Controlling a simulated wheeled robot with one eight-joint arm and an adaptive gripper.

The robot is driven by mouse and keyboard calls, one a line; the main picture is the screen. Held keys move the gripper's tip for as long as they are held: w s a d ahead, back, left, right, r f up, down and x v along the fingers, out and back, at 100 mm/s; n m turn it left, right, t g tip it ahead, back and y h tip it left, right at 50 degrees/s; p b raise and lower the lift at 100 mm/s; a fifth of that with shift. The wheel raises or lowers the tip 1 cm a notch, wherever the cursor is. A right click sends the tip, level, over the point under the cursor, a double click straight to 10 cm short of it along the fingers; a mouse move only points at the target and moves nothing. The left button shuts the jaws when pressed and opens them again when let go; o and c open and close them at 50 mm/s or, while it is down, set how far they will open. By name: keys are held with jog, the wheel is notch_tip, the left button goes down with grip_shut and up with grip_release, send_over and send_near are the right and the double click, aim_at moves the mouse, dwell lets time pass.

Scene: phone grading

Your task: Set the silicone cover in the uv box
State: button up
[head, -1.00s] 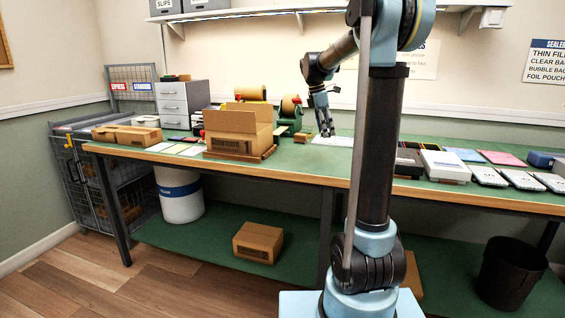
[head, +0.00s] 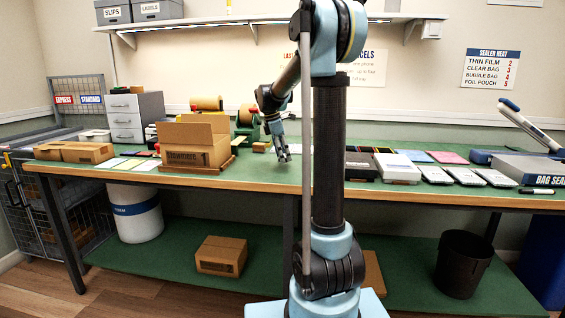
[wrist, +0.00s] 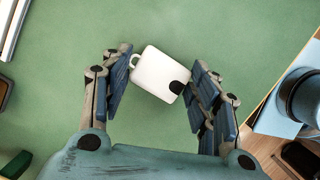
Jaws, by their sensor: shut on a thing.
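A small white piece, which I take for the silicone cover (wrist: 158,72), has rounded corners, a small loop at one end and a dark spot at the other. It sits between the fingers of my gripper (wrist: 160,88) in the wrist view, tilted, above the green table top. My gripper (head: 284,157) is shut on it. In the head view my gripper hangs over the table, left of my column, and the cover is too small to make out there. I cannot tell which thing is the uv box.
An open carton (head: 195,143) stands on the table left of my gripper. Right of my column are a white box (head: 398,168), several phones (head: 465,177) and a bag sealer (head: 528,168). The green table (head: 258,172) is clear near my gripper.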

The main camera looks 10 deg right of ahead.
jog(key=shift+f, duration=1.3)
jog(key=o, duration=1)
jog(key=shift+f, duration=0.1)
